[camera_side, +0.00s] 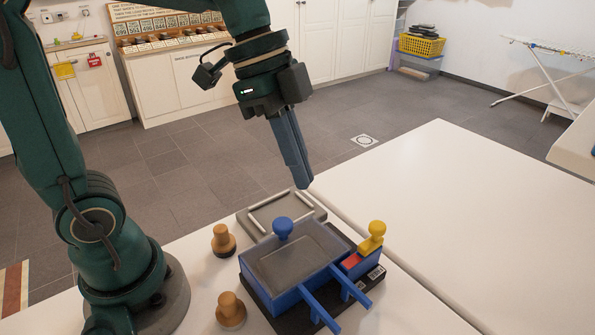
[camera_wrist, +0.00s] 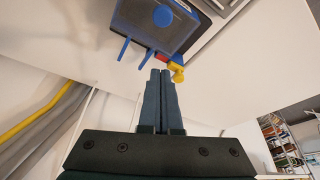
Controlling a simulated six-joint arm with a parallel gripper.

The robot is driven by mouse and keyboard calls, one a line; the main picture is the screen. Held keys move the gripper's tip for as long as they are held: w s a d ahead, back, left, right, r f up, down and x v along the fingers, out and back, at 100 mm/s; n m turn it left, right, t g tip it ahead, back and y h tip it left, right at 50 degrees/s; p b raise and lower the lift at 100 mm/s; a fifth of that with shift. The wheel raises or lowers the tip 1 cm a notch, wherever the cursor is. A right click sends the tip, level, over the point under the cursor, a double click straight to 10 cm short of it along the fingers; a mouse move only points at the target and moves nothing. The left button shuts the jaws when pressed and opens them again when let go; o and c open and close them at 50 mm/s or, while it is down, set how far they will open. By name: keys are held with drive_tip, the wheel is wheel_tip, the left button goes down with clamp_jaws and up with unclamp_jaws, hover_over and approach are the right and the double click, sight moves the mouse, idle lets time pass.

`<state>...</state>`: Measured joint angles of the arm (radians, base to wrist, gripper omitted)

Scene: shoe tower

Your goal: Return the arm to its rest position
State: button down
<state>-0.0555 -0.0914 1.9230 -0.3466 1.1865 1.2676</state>
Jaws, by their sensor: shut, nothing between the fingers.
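My gripper (camera_side: 303,178) hangs in the air above the table, pointing down, with its fingers together and nothing between them. In the wrist view my gripper (camera_wrist: 163,74) shows its two dark fingers side by side. Below it in the side view is a blue box with a grey top (camera_side: 298,258) and a blue round knob (camera_side: 283,228). The box also shows at the top of the wrist view (camera_wrist: 145,28). A gap shows between the fingertips and the box in the side view.
A yellow knobbed piece (camera_side: 373,236) stands at the box's right, beside a red part (camera_side: 351,261). Two wooden knobs (camera_side: 223,241) (camera_side: 231,309) stand at its left. A grey tray (camera_side: 312,205) lies behind. The white table (camera_side: 450,200) is clear on the right.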

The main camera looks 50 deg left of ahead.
drive_tip(key=s+a+f+n+t+y, duration=0.3)
drive_tip(key=s+a+n, duration=0.2)
drive_tip(key=n, duration=0.7)
drive_tip(key=s, duration=0.2)
drive_tip(key=shift+s+a+n+t+y, duration=0.15)
drive_tip(key=shift+s+n+t+y, duration=0.15)
drive_tip(key=shift+t, duration=0.1)
idle(0.4)
